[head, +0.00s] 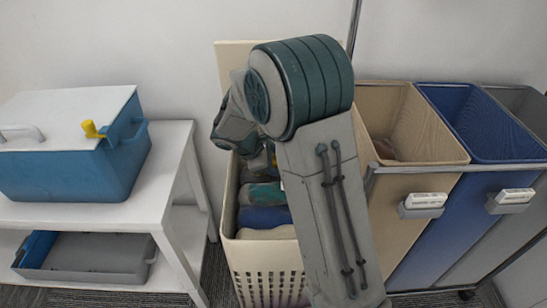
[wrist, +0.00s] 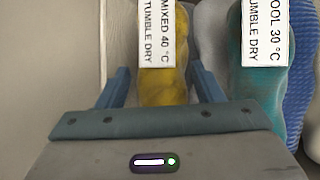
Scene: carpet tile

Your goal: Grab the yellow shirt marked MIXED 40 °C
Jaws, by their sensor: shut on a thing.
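The yellow shirt (wrist: 172,88) shows in the wrist view, rolled up, with a white label (wrist: 157,32) reading MIXED 40 °C, TUMBLE DRY. My gripper (wrist: 160,85) has its two blue fingers on either side of the shirt, shut on it. A teal garment (wrist: 258,95) with a label reading 30 °C lies to its right. In the head view my arm hides most of the gripper, and only a bit of yellow shows behind it. The cream laundry basket (head: 262,262) holds the garments.
Beige (head: 430,138) and blue (head: 485,130) sorting bins stand at the right on a metal-framed cart. A white table (head: 165,165) at the left carries a blue box (head: 75,175). A grey tray (head: 85,258) sits on its lower shelf. The basket's wall is close left of my gripper.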

